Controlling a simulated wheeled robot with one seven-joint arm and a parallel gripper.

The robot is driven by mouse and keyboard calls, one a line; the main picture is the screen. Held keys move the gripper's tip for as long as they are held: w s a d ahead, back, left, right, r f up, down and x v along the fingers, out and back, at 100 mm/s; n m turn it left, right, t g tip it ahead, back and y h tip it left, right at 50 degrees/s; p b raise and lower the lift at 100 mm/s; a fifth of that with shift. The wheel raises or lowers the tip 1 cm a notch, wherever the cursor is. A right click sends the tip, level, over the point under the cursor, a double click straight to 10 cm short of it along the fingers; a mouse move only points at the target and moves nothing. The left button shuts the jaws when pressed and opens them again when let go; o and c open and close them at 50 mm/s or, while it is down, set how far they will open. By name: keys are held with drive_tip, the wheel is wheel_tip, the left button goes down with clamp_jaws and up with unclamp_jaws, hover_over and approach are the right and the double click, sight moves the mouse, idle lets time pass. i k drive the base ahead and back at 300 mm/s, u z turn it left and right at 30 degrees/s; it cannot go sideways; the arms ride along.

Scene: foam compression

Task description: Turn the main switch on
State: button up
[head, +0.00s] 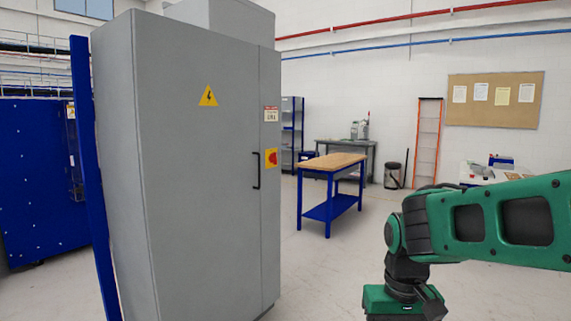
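The main switch (271,159), a red rotary knob on a yellow plate, is on the narrow right-hand panel of a tall grey cabinet (205,215), to the right of a black door handle (256,171). The knob is too small to tell which way it is turned. My green arm reaches in from the right edge and bends downward. The arm's lower end shows at the bottom, right of the cabinet and well apart from the switch. The gripper's fingers are not visible, cut off by the bottom edge.
A blue table with a wooden top (334,162) stands behind, right of the cabinet. A blue machine (40,185) is at the left. Floor between the cabinet and my arm is clear.

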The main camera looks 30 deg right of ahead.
sight(273, 157)
drive_tip(key=k, duration=0.4)
drive_tip(key=z, duration=0.85)
drive_tip(key=i, duration=2.95)
drive_tip(key=u, duration=0.55)
